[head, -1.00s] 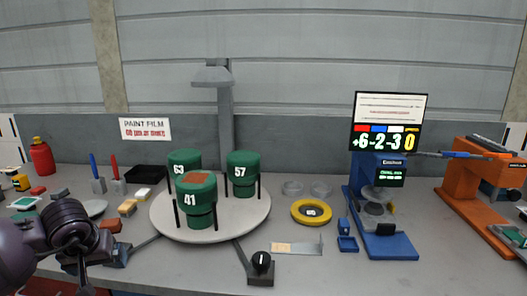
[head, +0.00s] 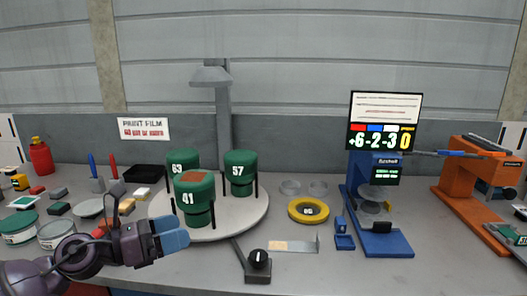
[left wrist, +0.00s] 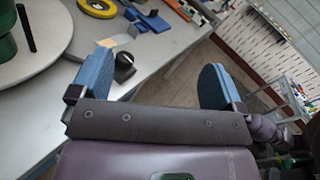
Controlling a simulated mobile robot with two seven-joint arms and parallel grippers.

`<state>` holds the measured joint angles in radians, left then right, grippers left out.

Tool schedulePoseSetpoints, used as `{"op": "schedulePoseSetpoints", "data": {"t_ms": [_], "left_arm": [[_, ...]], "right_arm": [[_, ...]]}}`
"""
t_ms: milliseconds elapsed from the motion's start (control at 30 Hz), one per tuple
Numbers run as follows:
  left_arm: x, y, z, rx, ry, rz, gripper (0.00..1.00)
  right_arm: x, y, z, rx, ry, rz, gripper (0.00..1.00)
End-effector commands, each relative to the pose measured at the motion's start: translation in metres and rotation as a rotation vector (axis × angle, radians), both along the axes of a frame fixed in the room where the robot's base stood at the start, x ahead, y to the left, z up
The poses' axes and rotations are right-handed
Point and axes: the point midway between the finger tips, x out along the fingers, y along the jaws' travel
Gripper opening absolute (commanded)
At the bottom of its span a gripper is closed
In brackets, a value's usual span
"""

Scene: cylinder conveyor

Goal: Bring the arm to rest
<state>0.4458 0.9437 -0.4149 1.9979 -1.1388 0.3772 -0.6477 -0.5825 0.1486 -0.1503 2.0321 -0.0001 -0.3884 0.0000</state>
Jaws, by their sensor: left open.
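My left gripper (head: 170,238) is in the head view at the lower left, in front of the round turntable. In the left wrist view its two blue fingers (left wrist: 158,85) are wide apart with nothing between them. The green cylinders marked 41 (head: 194,200), 63 (head: 182,162) and 57 (head: 240,172) stand upright on the pale turntable (head: 262,205). The gripper is apart from them. My right gripper is not in view.
A black knob unit (head: 258,266) stands at the table front, right of the gripper. Round tins (head: 18,230) stand at the left. A yellow ring (head: 294,211), a blue device (head: 385,243) and an orange device (head: 452,180) are at the right.

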Motion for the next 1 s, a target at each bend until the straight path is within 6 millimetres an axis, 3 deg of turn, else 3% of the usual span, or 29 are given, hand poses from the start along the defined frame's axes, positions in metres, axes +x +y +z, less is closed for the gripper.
{"op": "schedulePoseSetpoints", "data": {"t_ms": [167,267,467,700,800,1000], "left_arm": [[0.003,0.015,-0.017,-0.581,0.440,0.157,0.94],[0.003,0.033,-0.043,-0.904,0.695,0.254,0.94],[-0.022,0.069,-0.134,-1.528,1.172,0.479,0.94],[-0.099,0.087,-0.246,-2.055,1.524,0.740,0.94],[-0.138,0.088,-0.280,-2.204,1.591,0.819,0.94],[-0.211,0.092,-0.329,-2.390,1.597,0.973,0.94]], "right_arm": [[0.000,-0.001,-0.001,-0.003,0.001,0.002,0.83],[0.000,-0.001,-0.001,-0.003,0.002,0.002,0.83],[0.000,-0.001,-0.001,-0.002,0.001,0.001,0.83],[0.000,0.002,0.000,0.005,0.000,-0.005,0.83],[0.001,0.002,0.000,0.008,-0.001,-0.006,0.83],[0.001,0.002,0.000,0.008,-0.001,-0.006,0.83]]}}
